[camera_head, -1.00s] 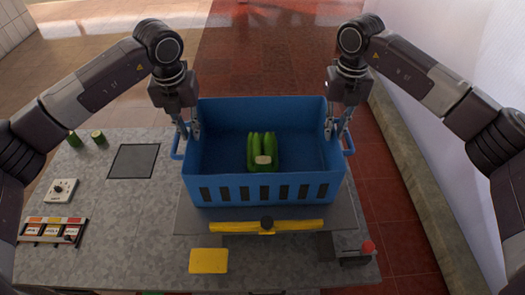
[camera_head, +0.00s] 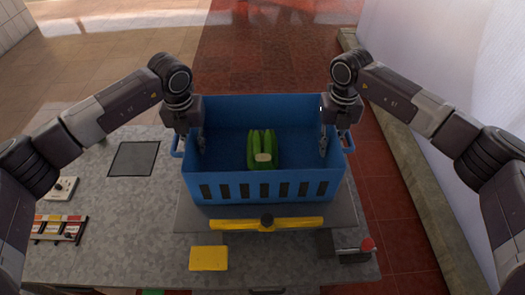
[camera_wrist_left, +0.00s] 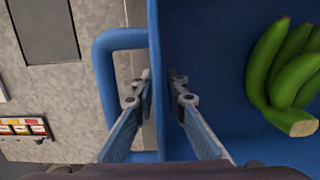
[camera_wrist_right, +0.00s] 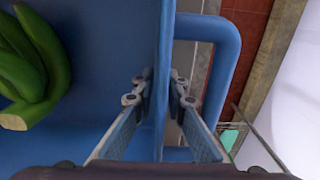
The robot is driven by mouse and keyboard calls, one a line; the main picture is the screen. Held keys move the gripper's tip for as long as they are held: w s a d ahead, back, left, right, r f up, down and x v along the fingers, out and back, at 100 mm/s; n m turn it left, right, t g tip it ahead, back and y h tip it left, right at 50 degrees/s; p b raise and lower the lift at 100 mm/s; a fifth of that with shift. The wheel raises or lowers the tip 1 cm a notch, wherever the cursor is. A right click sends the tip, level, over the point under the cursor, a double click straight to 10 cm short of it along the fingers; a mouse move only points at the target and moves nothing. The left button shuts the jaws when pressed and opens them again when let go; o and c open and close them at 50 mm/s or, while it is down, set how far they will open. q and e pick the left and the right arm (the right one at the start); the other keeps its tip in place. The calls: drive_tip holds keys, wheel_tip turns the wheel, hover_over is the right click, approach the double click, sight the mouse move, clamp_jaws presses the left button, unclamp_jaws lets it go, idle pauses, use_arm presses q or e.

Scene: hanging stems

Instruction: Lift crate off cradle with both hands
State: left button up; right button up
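A blue crate (camera_head: 265,190) with slotted front stands level over a grey plate (camera_head: 190,217), probably the cradle; I cannot tell whether a gap lies beneath it. A green banana bunch (camera_head: 262,148) lies inside. My left gripper (camera_head: 198,140) is at the crate's left wall; in the left wrist view its fingers (camera_wrist_left: 160,88) straddle that wall beside the handle (camera_wrist_left: 105,75) and look closed on it. My right gripper (camera_head: 325,140) is at the right wall; in the right wrist view its fingers (camera_wrist_right: 160,88) straddle it beside the handle (camera_wrist_right: 230,60), closely against it.
A yellow bar (camera_head: 240,224) with a black knob lies before the crate. A yellow pad (camera_head: 209,258), a red-knobbed lever (camera_head: 367,245), a dark square (camera_head: 134,158) and a labelled panel (camera_head: 60,228) are on the worktop. A white wall stands at right.

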sight(192, 133)
use_arm(q)
clamp_jaws()
use_arm(e)
clamp_jaws()
use_arm(q)
drive_tip(key=shift+w+r, duration=0.15)
drive_tip(key=shift+r, duration=0.1)
use_arm(e)
drive_tip(key=shift+w+r, duration=0.15)
drive_tip(key=shift+r, duration=0.05)
